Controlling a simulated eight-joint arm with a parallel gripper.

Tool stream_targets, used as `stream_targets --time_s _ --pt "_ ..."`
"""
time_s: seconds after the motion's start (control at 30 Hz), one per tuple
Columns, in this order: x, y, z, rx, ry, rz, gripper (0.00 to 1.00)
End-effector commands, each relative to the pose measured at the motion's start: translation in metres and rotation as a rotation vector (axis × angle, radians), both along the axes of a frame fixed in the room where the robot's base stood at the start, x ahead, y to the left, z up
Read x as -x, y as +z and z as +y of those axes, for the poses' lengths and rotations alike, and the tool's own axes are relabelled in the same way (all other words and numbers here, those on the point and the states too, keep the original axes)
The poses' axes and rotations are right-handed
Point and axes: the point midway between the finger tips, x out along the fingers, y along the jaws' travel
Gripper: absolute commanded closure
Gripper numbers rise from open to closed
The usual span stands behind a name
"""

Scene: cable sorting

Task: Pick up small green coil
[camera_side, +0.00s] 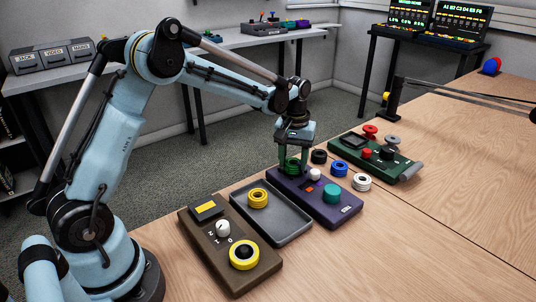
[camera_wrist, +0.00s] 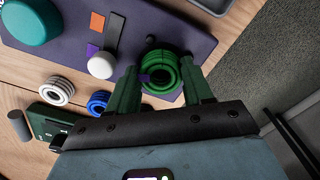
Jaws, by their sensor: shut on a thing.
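The small green coil (camera_wrist: 161,89) sits between the two green fingers of my gripper (camera_wrist: 160,76) in the wrist view, one finger on each side. My gripper is shut on it. In the side view the coil (camera_side: 293,165) shows between the fingertips at the far end of the purple panel (camera_side: 345,207). I cannot tell whether it touches the panel or hangs just above it. The fingers point down and partly hide the coil.
On the purple panel are a white knob (camera_side: 315,174) and a teal knob (camera_side: 332,193). Black, blue (camera_side: 339,169) and white (camera_side: 361,182) coils lie on the table to the right. A grey tray (camera_side: 283,227) holds a yellow coil (camera_side: 257,197). A green panel (camera_side: 393,167) stands behind.

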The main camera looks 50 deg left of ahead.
Motion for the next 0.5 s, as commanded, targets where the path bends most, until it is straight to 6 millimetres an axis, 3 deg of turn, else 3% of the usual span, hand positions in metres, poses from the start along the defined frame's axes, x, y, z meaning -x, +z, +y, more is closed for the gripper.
stream_targets --time_s 0.17,0.3,0.5 --pt "0.0 0.017 0.0 0.0 0.0 0.0 0.86" --pt "0.001 0.042 -0.003 0.001 -0.002 0.001 0.86" --pt "0.021 0.067 -0.047 0.001 -0.005 0.001 0.86"
